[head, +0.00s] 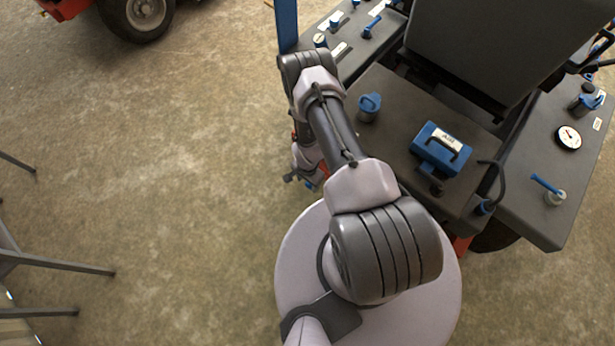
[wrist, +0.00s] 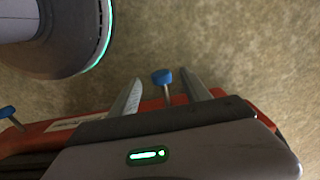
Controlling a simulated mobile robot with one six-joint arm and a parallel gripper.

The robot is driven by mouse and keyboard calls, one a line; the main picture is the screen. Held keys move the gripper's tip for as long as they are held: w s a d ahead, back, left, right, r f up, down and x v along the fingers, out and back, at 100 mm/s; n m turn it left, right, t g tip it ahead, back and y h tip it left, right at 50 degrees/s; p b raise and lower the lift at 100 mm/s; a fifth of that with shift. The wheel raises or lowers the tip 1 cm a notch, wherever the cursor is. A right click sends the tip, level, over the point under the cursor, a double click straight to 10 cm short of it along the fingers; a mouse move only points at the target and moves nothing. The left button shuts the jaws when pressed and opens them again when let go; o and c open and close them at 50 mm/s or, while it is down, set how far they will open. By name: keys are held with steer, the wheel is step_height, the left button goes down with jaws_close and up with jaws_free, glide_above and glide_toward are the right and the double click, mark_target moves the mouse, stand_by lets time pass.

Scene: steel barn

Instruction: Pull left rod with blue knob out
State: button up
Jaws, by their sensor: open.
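In the wrist view a rod with a blue knob (wrist: 162,76) stands out from a red machine part (wrist: 75,130). My gripper (wrist: 158,88) is open, with one finger on each side of this rod. Gaps show between the fingers and the knob, so neither finger seems to touch it. A second blue knob (wrist: 8,112) on a short rod shows at the left edge. In the head view my gripper (head: 298,180) is low beside the machine, partly hidden by my arm. A small blue spot (head: 309,185) shows next to it there.
The dark machine deck (head: 395,135) carries a blue box (head: 440,148), a blue cap (head: 369,104) and several levers. A seat (head: 505,45) rises behind. A blue post (head: 287,25) stands near my arm. Concrete floor (head: 170,190) is clear left of my gripper.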

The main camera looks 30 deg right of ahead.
step_height(320, 180, up, 13)
steer(key=p, duration=0.4)
steer(key=shift+f, duration=0.1)
